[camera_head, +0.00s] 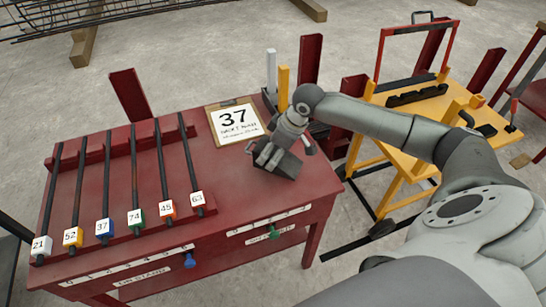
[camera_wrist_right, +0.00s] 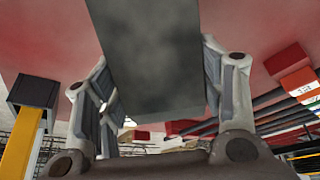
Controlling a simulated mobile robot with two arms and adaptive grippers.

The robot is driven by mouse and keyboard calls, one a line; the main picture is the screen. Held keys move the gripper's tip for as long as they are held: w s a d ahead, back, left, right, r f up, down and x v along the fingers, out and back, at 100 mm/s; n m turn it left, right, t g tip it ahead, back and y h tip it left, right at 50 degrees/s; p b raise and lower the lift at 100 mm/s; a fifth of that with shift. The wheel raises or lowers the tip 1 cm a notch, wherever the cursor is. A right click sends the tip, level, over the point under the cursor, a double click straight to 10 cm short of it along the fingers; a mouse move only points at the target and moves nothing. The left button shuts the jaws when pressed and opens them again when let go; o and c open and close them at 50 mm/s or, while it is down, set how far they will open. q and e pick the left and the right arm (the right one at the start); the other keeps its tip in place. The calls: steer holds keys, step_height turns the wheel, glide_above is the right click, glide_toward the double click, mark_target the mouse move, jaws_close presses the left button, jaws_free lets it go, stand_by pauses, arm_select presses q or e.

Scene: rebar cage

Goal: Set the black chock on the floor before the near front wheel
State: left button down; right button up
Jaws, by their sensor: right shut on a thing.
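My right gripper (camera_head: 276,153) is over the right part of the red table and is shut on the black chock (camera_head: 286,166). The chock is a dark block that also fills the space between the fingers in the right wrist view (camera_wrist_right: 155,60). I cannot tell whether it touches the tabletop. A yellow cart (camera_head: 362,158) stands on the floor to the right of the table. My left gripper is not in view.
The red table (camera_head: 225,190) holds a rack of dark bars with numbered tags (camera_head: 104,226) and a clipboard reading 37 (camera_head: 235,122). Yellow and white posts (camera_head: 283,88) stand behind my gripper. My right arm crosses above the cart. Dark strips (camera_head: 345,245) lie on the floor near the wheel.

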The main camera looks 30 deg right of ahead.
steer(key=s+r, duration=0.3)
steer(key=r, duration=0.1)
steer(key=s+r, duration=0.2)
steer(key=r, duration=0.1)
steer(key=shift+s+d, duration=0.3)
steer(key=shift+d, duration=0.05)
steer(key=s+r, duration=0.3)
steer(key=s, duration=0.5)
steer(key=shift+s+d+r, duration=0.15)
steer(key=shift+d+r, duration=0.1)
steer(key=shift+d, duration=0.1)
steer(key=w+a+r+m+h, duration=0.1)
steer(key=w+a+r+m, duration=0.1)
steer(key=a, duration=0.5)
steer(key=w+a+r+m+h, duration=0.1)
steer(key=w+a+m, duration=0.3)
steer(key=a, duration=0.4)
steer(key=shift+w+r+t+p, duration=0.4)
steer(key=shift+w+r, duration=0.05)
steer(key=shift+w, duration=0.15)
steer(key=shift+s+f, duration=0.1)
